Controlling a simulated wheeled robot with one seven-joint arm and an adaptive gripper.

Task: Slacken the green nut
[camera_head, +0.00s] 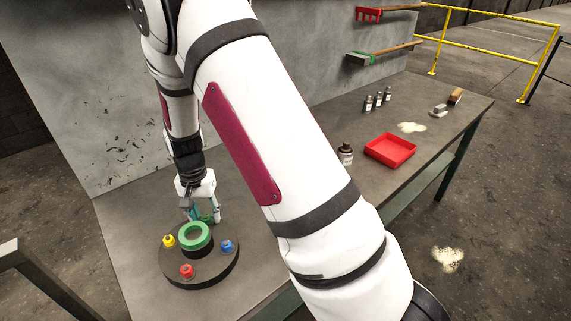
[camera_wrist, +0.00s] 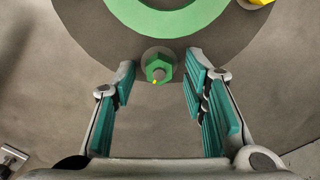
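The green nut (camera_wrist: 158,67) sits on a stud near the rim of the dark round base (camera_head: 172,275). In the wrist view it lies between and just beyond the tips of my gripper (camera_wrist: 158,75). My gripper (camera_head: 205,214) is open, with teal pads on either side of the nut and visible gaps to it. In the head view the gripper is at the back of the base, and the green nut is hard to make out there. A green ring (camera_head: 196,236) stands at the base's middle. Yellow (camera_head: 169,241), red (camera_head: 187,271) and blue (camera_head: 227,247) nuts sit around it.
The base stands on a grey workbench (camera_head: 120,225) by a grey back panel (camera_head: 60,70). The bench between base and panel is clear.

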